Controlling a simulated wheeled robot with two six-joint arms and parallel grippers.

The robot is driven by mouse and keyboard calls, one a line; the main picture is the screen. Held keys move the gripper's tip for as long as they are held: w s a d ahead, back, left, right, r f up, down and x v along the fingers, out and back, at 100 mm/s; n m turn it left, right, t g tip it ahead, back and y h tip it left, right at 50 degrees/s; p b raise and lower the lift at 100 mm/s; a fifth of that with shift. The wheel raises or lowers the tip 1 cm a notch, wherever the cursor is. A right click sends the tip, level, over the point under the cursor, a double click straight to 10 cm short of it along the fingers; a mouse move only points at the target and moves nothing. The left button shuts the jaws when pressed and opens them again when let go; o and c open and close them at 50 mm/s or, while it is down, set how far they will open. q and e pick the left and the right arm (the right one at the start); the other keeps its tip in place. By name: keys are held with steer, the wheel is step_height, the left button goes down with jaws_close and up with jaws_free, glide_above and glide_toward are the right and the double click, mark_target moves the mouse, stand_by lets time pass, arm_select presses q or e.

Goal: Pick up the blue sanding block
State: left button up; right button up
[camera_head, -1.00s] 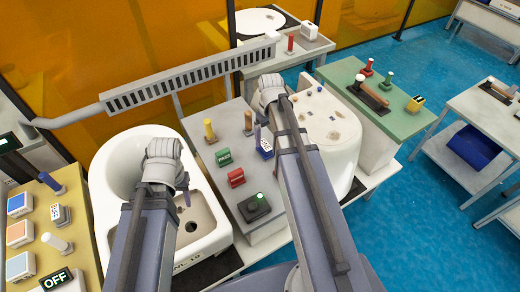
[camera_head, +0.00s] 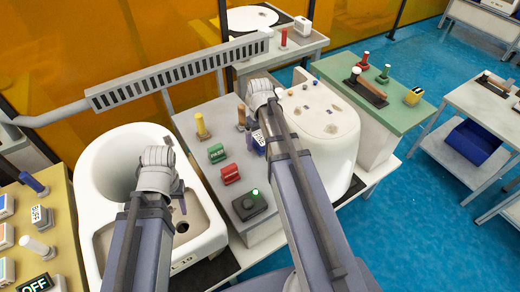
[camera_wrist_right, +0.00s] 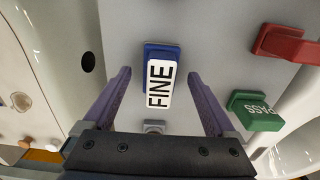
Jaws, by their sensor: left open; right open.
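The blue sanding block (camera_wrist_right: 162,52), with a white label reading FINE, stands on the grey panel between my right gripper's fingers in the right wrist view. In the head view the block (camera_head: 258,141) shows beside my right arm, which partly hides it. My right gripper (camera_wrist_right: 160,76) is open, one finger on each side of the block, with visible gaps; I see no contact.
A green PASS block (camera_head: 217,153), a red block (camera_head: 230,173), a yellow-handled tool (camera_head: 202,128) and a black device with a green button (camera_head: 250,204) stand on the same grey panel. A white ceramic piece (camera_head: 338,140) stands right of it.

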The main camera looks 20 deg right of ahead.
steer(key=shift+f+b, duration=0.35)
steer(key=shift+f, duration=0.5)
steer(key=shift+r, duration=0.1)
steer(key=shift+c, duration=0.3)
jaws_close()
